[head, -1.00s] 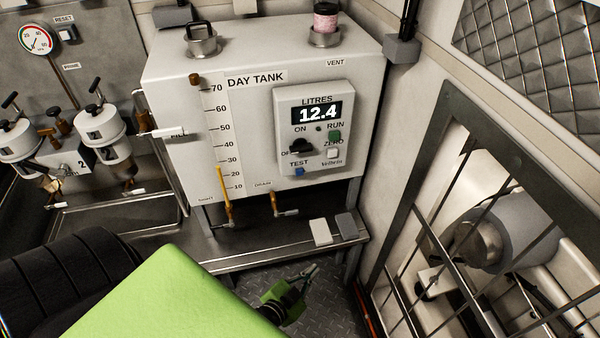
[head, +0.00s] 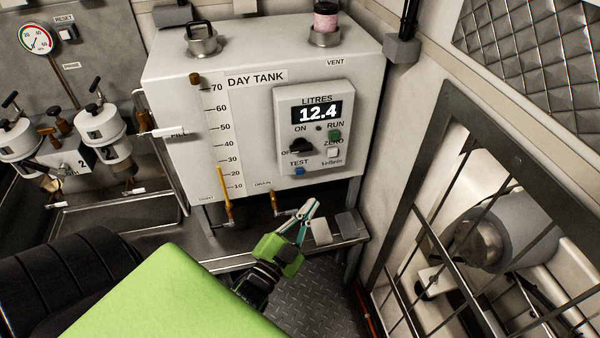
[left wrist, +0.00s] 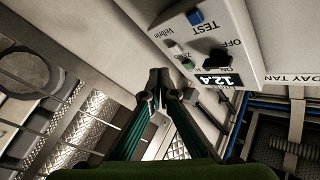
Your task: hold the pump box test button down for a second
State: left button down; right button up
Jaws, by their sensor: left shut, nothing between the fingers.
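The pump box (head: 286,128) is a pale control box on the front of the day tank, with a display reading 12.4. Its blue TEST button (head: 299,171) is at the lower left corner. In the left wrist view the box is upside down at upper right, with the blue button (left wrist: 195,17) near the top edge. My left gripper (head: 310,208) is below the box, its fingers pointing up, shut and empty, apart from the button. Its closed fingertips (left wrist: 158,76) show in the left wrist view. My right gripper is not in view.
The box also carries a black knob (head: 300,147), a green RUN button (head: 334,136) and a white ZERO button (head: 332,153). A drain valve (head: 276,204) hangs under the tank (head: 245,140). Two pads lie on the shelf near my gripper. A barred frame (head: 450,150) stands at right.

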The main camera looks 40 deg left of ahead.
aim_at(300, 171)
pick_arm(q)
jog(key=w+a+b, duration=0.2)
jog(key=w+a, duration=0.3)
jog(key=a, duration=0.1)
jog(key=shift+w+a, duration=0.25)
dwell(0.4)
dwell(1.0)
jog(key=shift+w+a, duration=0.25)
jog(key=shift+a, duration=0.1)
jog(key=shift+w+a, duration=0.25)
jog(key=shift+a, duration=0.05)
dwell(2.7)
jog(key=shift+s+d+p, duration=0.4)
jog(key=shift+s+d, duration=0.15)
jog(key=shift+d, duration=0.15)
